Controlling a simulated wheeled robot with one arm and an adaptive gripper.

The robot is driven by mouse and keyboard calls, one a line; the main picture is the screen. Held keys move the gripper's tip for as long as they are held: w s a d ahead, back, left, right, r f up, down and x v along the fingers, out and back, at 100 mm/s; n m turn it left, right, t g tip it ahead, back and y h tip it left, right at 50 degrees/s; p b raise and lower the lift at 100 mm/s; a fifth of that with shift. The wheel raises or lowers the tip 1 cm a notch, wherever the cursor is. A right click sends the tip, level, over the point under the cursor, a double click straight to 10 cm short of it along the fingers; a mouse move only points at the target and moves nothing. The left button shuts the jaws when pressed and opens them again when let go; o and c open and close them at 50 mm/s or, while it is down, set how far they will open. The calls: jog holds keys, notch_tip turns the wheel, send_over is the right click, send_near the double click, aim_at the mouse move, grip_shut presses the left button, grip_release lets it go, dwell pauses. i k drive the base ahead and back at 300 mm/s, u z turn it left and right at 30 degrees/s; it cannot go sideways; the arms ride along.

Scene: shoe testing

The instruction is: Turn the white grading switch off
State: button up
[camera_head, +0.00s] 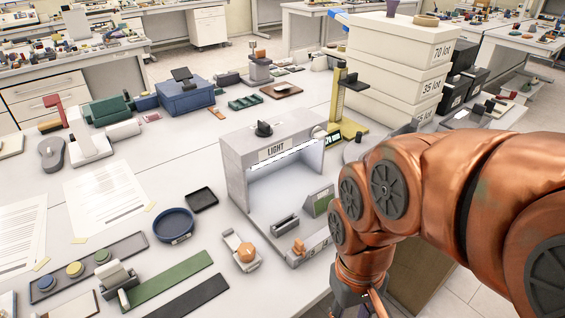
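A white light booth (237,172) labelled "LIGHT" stands on the table in the middle of the view. A bright strip (285,155) under its top front edge looks lit. A black knob (264,129) sits on top of the booth; its setting is too small to read. I see no label reading "grading", so I cannot tell for sure which control is the white grading switch. My gripper (362,303) is at the bottom edge, in front and right of the booth. It is mostly cut off, and its fingers cannot be made out.
White lot boxes (400,68) are stacked behind the booth, by a yellow gauge stand (338,98).

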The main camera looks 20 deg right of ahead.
aim_at(318, 133)
jog(key=k, duration=1.15)
jog(key=u, duration=0.55)
jog(key=i, duration=0.8)
jog(key=u, duration=0.25)
